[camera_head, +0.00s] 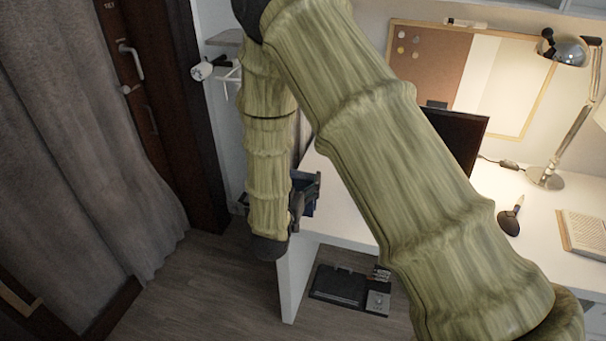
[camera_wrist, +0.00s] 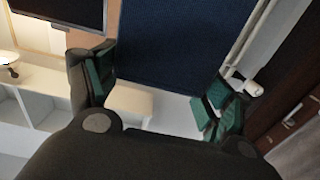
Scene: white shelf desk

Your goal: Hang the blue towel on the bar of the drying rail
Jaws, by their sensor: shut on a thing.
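The blue towel (camera_wrist: 180,45) fills the space between the two green-padded fingers of my gripper (camera_wrist: 160,82) in the wrist view. It spans the gap and extends away from the fingers, so my gripper is shut on it. In the head view my gripper (camera_head: 304,192) is mostly behind my arm, beside the left end of the white desk, and only a small dark blue patch shows there. A thin white rail (camera_head: 230,78), which looks like the drying rail, sticks out near the shelf at upper left. My arm hides part of it. The towel looks apart from it.
A grey curtain (camera_head: 70,150) and dark door (camera_head: 130,80) bound the left. Open floor lies between.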

